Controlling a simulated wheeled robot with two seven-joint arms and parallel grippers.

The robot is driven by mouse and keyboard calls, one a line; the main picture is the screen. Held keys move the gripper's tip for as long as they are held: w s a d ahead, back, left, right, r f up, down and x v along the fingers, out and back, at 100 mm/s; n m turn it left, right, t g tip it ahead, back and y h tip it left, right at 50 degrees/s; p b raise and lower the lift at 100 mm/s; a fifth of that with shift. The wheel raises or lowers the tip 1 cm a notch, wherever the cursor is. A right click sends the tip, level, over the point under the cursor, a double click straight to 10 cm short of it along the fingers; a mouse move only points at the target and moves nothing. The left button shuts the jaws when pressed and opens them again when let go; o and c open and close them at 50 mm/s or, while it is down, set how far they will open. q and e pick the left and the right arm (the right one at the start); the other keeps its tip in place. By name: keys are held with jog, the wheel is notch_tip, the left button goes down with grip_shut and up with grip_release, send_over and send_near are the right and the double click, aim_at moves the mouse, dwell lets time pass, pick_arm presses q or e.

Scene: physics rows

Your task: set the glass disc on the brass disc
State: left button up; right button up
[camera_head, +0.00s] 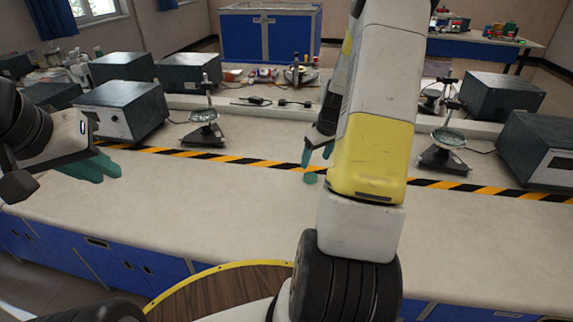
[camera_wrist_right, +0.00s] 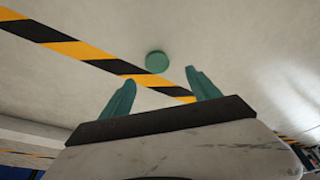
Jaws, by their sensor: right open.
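A small round green disc (camera_head: 310,178) lies on the pale bench, beside the black-and-yellow tape. It also shows in the right wrist view (camera_wrist_right: 156,62), beyond the fingertips and roughly between them; it is probably the glass disc. I see no brass-coloured disc; my right arm hides part of the bench. My right gripper (camera_head: 318,156) is open and empty, a little above and behind the disc; its teal fingers stand apart in the wrist view (camera_wrist_right: 160,82). My left gripper (camera_head: 98,170) is over the left of the bench, with no object seen in it; its finger gap is unclear.
The striped tape (camera_head: 240,161) runs across the bench. Behind it are grey instrument boxes (camera_head: 122,108), a stand with a round plate (camera_head: 204,130) and a similar stand (camera_head: 447,150) at right. The front strip of the bench is clear.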

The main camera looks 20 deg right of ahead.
aim_at(311, 176)
jog(key=x, duration=0.9)
jog(key=shift+d, duration=0.35)
grip_shut()
